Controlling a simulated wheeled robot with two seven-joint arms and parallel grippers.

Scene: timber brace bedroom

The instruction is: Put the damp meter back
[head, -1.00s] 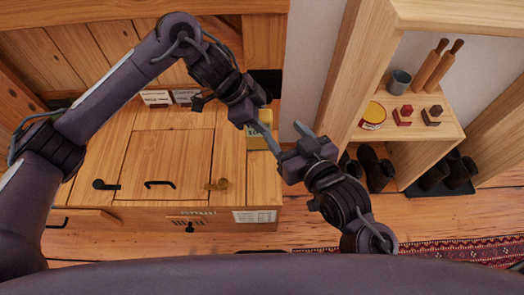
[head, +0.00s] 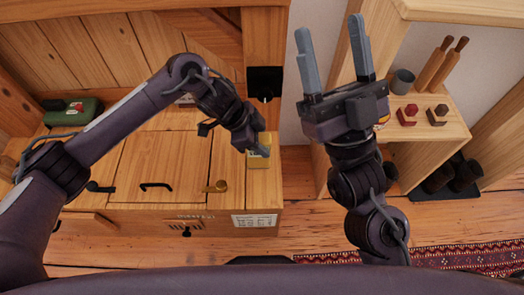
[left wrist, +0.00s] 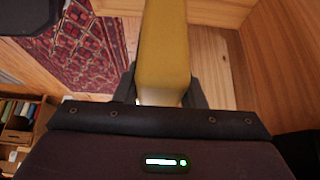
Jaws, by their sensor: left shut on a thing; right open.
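A yellow block-shaped thing, which looks like the damp meter (head: 258,161), is at the right end of the wooden cabinet top in the head view. My left gripper (head: 262,145) reaches down onto it and is shut on it. In the left wrist view the yellow body (left wrist: 164,50) stands between the fingers. I cannot tell whether it rests on the top or is just above it. My right gripper (head: 334,60) is open and empty, fingers pointing up the picture, right of the cabinet.
A black box (head: 265,82) is on the post behind the meter. A green case (head: 75,110) lies at the cabinet's left. A shelf (head: 440,128) at right holds a grey cup (head: 402,80), wooden rolling-pin-like rods (head: 436,66) and small red and dark blocks. Boots stand below.

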